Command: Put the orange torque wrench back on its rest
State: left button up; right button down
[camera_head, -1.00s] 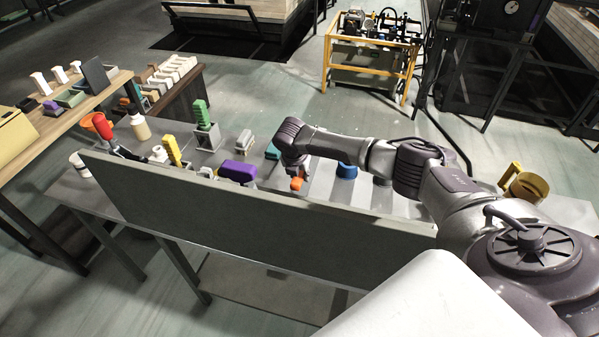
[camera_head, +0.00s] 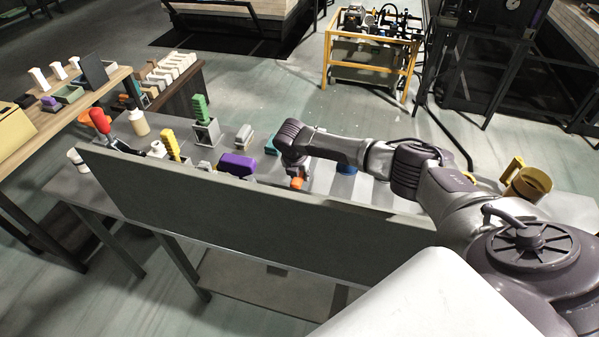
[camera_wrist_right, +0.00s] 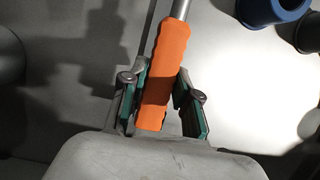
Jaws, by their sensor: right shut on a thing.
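The orange torque wrench shows in the right wrist view, with its orange handle (camera_wrist_right: 165,65) and a grey metal shaft (camera_wrist_right: 180,9) running out of the top of the picture. My right gripper (camera_wrist_right: 160,98) has its green-padded fingers on both sides of the handle and is shut on it. In the head view a small orange end of the wrench (camera_head: 297,183) shows below my right wrist, just behind the grey panel. The panel hides most of the gripper there. I cannot make out the wrench's rest. My left gripper is not in view.
The upright grey panel (camera_head: 250,208) runs along the table's near side. Behind it stand a purple block (camera_head: 238,164), a green-handled piece (camera_head: 201,108), a yellow-handled piece (camera_head: 171,146) and a blue ring (camera_head: 346,169), also in the wrist view (camera_wrist_right: 262,10).

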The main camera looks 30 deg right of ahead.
jog(key=shift+f+b, duration=0.35)
jog(key=shift+f, duration=0.3)
jog(key=c, duration=0.8)
grip_release()
jog(key=shift+o, duration=0.2)
jog(key=shift+f, duration=0.1)
jog(key=shift+r, duration=0.2)
jog(key=shift+r+p, duration=3.4)
jog(key=shift+p, duration=0.1)
jog(key=v, duration=1.2)
